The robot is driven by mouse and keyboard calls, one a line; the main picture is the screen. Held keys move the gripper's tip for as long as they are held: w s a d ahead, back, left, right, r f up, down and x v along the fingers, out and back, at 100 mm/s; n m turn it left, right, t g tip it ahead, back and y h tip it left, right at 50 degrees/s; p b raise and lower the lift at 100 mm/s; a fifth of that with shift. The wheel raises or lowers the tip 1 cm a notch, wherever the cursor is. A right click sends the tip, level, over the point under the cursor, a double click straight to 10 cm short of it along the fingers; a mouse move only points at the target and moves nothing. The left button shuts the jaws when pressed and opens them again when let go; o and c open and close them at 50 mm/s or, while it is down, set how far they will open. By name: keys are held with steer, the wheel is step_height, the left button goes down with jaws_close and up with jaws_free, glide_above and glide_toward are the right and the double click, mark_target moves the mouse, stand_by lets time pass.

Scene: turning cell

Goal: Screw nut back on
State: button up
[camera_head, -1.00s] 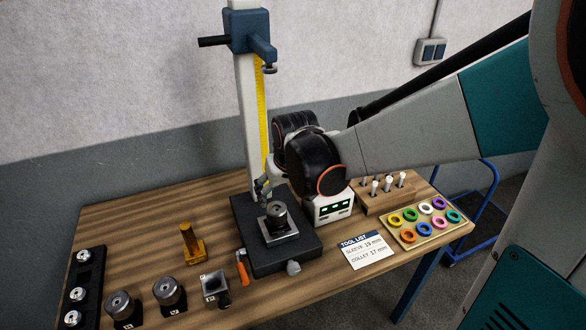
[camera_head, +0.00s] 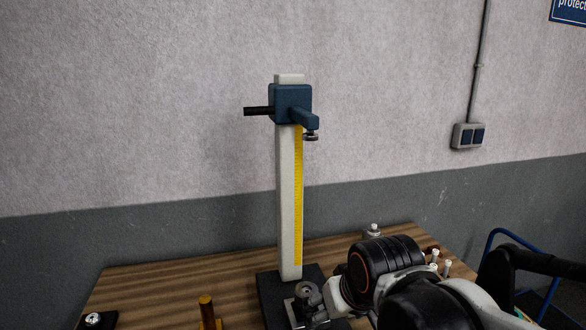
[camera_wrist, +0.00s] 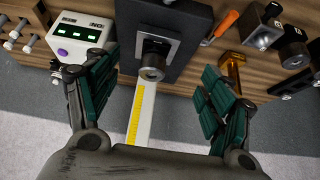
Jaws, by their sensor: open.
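A round dark metal piece with a hole in its top (camera_head: 306,290) stands in a metal block on the black base of the height gauge (camera_head: 290,185); I cannot tell whether it is the nut or the holder below it. It also shows in the wrist view (camera_wrist: 152,68), near the middle, between my spread fingers. My gripper (camera_wrist: 156,78) is open and empty, with teal finger pads on either side and apart from the piece. In the head view my wrist is just right of the piece, and my fingers are mostly hidden.
A white box with green displays (camera_wrist: 82,29) is on the left. White pegs (camera_head: 440,262) stand beyond my arm.

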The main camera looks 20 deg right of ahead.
steer(key=shift+t, duration=0.5)
steer(key=s+f+b, duration=0.1)
steer(key=s, duration=0.1)
steer(key=s+f+b, duration=0.1)
steer(key=s, duration=0.1)
steer(key=s+f+b, duration=0.1)
steer(key=s, duration=0.1)
steer(key=shift+f, duration=0.25)
step_height(320, 180, up, 5)
steer(key=n+g+y+p, duration=0.35)
steer(key=n+p, duration=0.35)
steer(key=p, duration=0.4)
glide_above(307, 291)
steer(key=s+d, duration=0.3)
steer(key=s, duration=0.1)
steer(key=shift+h, duration=0.35)
steer(key=b+x, duration=0.3)
steer(key=x, duration=1.1)
steer(key=shift+s+d+f, duration=0.1)
steer(key=shift+s, duration=0.1)
